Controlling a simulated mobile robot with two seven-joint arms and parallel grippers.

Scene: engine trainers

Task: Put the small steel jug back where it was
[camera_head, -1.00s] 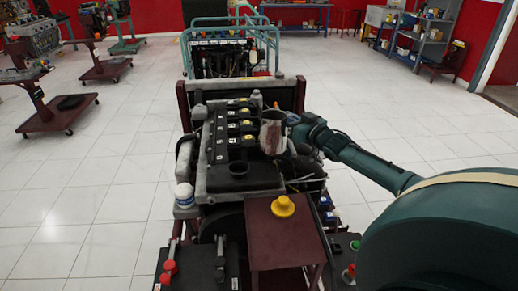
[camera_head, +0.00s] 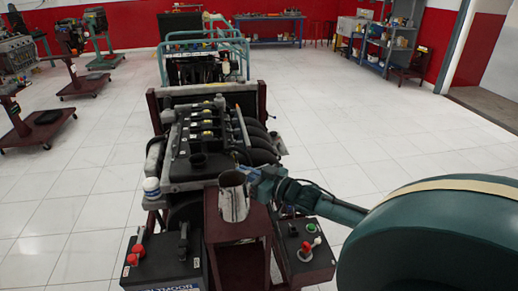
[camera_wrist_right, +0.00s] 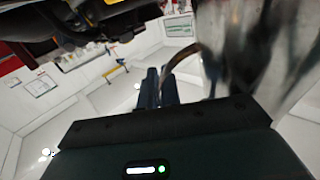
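The small steel jug (camera_head: 234,197) is upright at the front of the engine, in front of the top of a small dark-red stand (camera_head: 258,222). I cannot tell whether its base touches the stand. My right gripper (camera_head: 249,178) is at the jug's right side, shut on its handle. In the right wrist view the blurred jug (camera_wrist_right: 250,45) fills the upper right, and its curved handle (camera_wrist_right: 180,58) runs down to the dark fingers (camera_wrist_right: 162,88). My left gripper is not in view.
A black battery (camera_head: 165,262) is at the left and a control box with buttons (camera_head: 306,250) at the right.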

